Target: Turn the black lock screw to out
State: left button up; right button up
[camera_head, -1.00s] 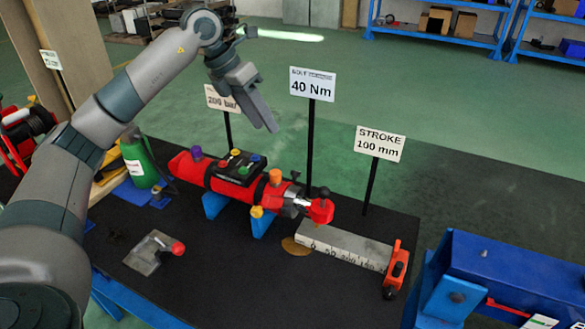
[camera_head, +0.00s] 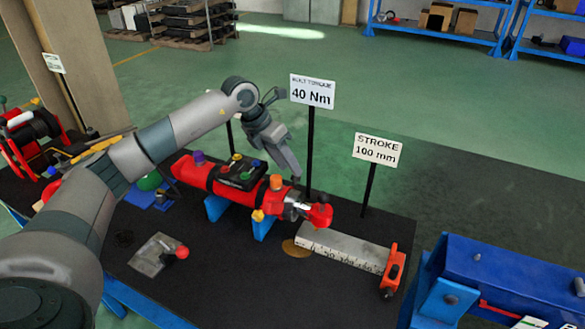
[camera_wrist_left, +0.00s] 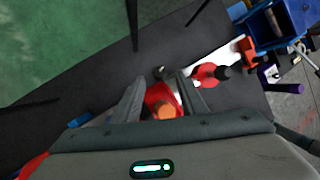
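A small black knob (camera_wrist_left: 223,73) sits on a red end piece (camera_wrist_left: 208,75) in the left wrist view; it looks like the lock screw. In the head view the red end piece (camera_head: 319,214) is at the right end of the red cylinder (camera_head: 232,188), with a small dark part on top. My left gripper (camera_head: 292,176) points down just above the cylinder's right part. In the wrist view its fingers (camera_wrist_left: 160,80) are apart, with the orange knob (camera_wrist_left: 165,111) showing between them. It holds nothing visible. The black knob lies outside the fingers, to the right.
A ruler block (camera_head: 340,248) with a red stop (camera_head: 393,270) lies right of the cylinder. Sign posts, "40 Nm" (camera_head: 312,92) and "STROKE 100 mm" (camera_head: 377,150), rise behind. A plate with a red knob (camera_head: 158,254) lies front left.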

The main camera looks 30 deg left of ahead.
aim_at(296, 179)
pick_arm(q)
jog(key=shift+p+x, duration=0.4)
jog(key=shift+x, duration=1.45)
grip_shut()
